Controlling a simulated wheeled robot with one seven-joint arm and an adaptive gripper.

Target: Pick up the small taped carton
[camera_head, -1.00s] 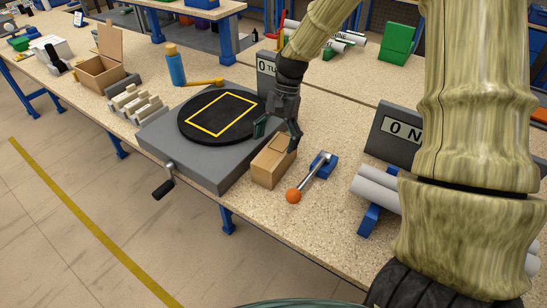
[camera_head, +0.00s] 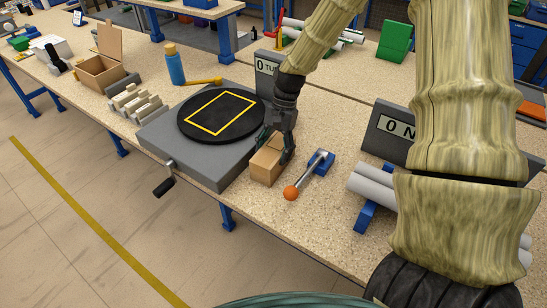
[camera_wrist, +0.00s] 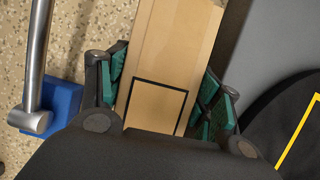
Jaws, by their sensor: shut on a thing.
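The small taped carton (camera_head: 267,165) is a brown box on the bench, between the grey turntable base and the lever. In the wrist view the carton (camera_wrist: 172,62) shows a tape strip and a black square outline on its top. My gripper (camera_head: 275,148) is over the carton from above and shut on it. In the wrist view its green-padded fingers (camera_wrist: 165,95) stand on both sides of the carton. The carton appears to rest on the bench; its far end is hidden by the gripper in the head view.
A grey base with a black turntable (camera_head: 222,115) and a crank (camera_head: 164,186) stands close left. A lever with an orange knob (camera_head: 291,193) and blue mount stands close right. A display box (camera_head: 395,130) and grey tubes (camera_head: 378,183) lie further right. A blue bottle (camera_head: 175,66) stands behind.

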